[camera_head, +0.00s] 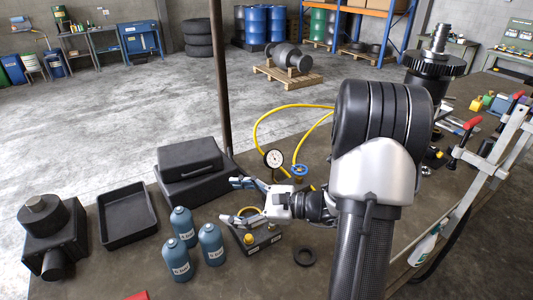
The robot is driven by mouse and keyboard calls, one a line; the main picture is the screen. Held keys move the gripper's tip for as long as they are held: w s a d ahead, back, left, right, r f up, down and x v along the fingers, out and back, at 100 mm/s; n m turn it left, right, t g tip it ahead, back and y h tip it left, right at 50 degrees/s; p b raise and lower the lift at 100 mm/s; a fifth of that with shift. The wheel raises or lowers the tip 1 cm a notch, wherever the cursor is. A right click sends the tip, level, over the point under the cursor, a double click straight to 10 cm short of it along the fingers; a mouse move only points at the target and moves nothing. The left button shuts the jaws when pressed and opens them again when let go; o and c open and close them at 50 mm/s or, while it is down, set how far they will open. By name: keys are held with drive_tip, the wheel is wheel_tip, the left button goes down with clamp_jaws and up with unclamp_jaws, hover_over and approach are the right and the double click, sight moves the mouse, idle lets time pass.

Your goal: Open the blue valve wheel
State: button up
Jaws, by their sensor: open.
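The blue valve wheel (299,170) is small and round, and it sits by the yellow hose right of the round white pressure gauge (274,158). My gripper (232,201) is open and empty, in front of the wheel and to its left. Its two fingers point left, away from the wheel, and stand apart. The valve body below the wheel is partly hidden by my gripper and wrist. The gripper appears above a small dark box with yellow knobs (249,240); I cannot tell the height between them.
Several teal bottles (181,226) stand on the dark table left of my gripper. A black tray (127,214), a black case (190,168) and a dark metal housing (52,240) lie farther left. A thin post (221,90) rises behind.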

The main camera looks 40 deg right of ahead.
drive_tip(key=d+f+m+t+h+p, duration=0.1)
drive_tip(key=d+f+m+t+h, duration=0.1)
drive_tip(key=d+m+h, duration=0.3)
drive_tip(key=d+f+m+t, duration=0.2)
drive_tip(key=d, duration=0.6)
drive_tip(key=m+h+p, duration=0.2)
drive_tip(key=m+h, duration=0.7)
drive_tip(key=h, duration=0.1)
approach(299, 171)
drive_tip(key=x, duration=0.3)
drive_tip(key=b+x, duration=0.1)
drive_tip(key=x, duration=0.3)
drive_tip(key=d+f+x, duration=0.1)
drive_tip(key=x, duration=0.3)
drive_tip(key=shift+f, duration=0.1)
drive_tip(key=shift+c, duration=0.4)
drive_tip(key=c, duration=1)
drive_tip(key=shift+n+t+b, duration=0.3)
